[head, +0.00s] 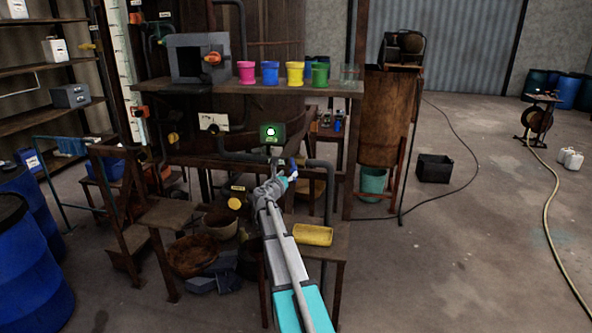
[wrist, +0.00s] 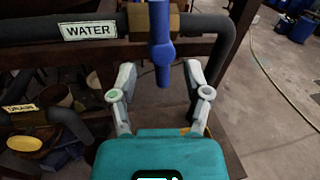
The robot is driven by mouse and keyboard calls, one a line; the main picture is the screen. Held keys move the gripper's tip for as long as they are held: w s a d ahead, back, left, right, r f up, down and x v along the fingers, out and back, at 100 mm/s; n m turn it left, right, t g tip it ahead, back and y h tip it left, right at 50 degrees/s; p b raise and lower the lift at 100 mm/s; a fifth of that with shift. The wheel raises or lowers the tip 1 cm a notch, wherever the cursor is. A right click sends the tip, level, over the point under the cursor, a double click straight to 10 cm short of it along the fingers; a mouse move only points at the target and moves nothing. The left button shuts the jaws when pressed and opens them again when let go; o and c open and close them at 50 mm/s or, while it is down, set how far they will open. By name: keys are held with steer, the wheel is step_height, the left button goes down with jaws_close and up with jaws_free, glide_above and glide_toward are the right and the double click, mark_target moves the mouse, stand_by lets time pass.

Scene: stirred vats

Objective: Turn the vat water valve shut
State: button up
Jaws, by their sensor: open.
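The water valve has a blue lever (wrist: 162,50) and a brass-coloured body on a dark horizontal pipe (wrist: 30,32). A white WATER label (wrist: 89,31) is on the pipe, left of the valve. In the wrist view the lever points down the picture, across the pipe's line. My gripper (wrist: 160,76) is open, with one finger on each side of the lever's lower end. I see gaps between fingers and lever, and cannot tell the depth. In the head view the blue lever (head: 293,168) shows small beside my gripper (head: 277,181).
Colored pots stand on the shelf (head: 220,86) higher up. A yellow tray (head: 313,235) sits on a low bench. A DRAIN-labelled pipe (wrist: 62,118) is at lower left in the wrist view. Open floor (head: 480,230) lies to the right.

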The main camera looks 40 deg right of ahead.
mark_target(292, 170)
steer(key=shift+x, duration=2.45)
steer(key=shift+c, duration=0.2)
jaws_close()
